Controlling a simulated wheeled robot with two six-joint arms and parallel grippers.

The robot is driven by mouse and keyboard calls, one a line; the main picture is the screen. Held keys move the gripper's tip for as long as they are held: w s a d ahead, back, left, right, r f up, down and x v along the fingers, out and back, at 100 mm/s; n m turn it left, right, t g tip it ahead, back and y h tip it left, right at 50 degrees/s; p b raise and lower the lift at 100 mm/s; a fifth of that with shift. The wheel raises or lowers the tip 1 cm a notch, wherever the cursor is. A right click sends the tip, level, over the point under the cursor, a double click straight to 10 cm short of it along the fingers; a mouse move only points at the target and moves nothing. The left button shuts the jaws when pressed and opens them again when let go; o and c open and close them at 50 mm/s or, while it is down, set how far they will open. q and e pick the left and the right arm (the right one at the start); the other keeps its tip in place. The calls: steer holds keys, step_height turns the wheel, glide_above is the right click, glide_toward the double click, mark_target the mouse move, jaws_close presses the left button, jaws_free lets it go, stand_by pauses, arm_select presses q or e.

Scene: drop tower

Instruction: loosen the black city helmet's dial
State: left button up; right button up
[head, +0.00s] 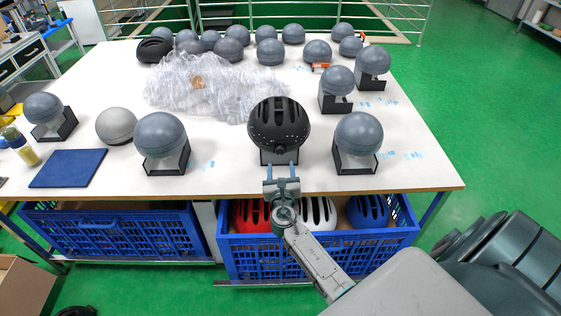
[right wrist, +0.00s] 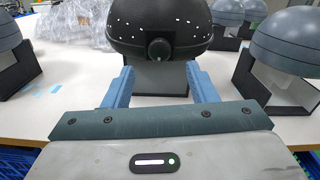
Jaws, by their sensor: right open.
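The black city helmet (head: 279,122) sits on a black stand (head: 279,156) near the front edge of the white table. In the right wrist view the helmet (right wrist: 185,22) shows its round black dial (right wrist: 158,50) at the lower rim, facing me. My right gripper (head: 282,168) is open and empty, in front of the stand. In the right wrist view its two blue fingers (right wrist: 160,80) point forward, one on each side of the dial and a little below it. The fingers look apart from the dial. My left gripper is not in view.
Grey headforms on black stands flank the helmet, one at left (head: 161,135) and one at right (head: 359,134). Crumpled clear plastic (head: 215,85) lies behind. A blue crate (head: 240,262) with red, white and blue helmets stands below the table's front edge.

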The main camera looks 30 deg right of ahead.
steer(key=shift+b+v, duration=0.3)
steer(key=shift+v, duration=1.9)
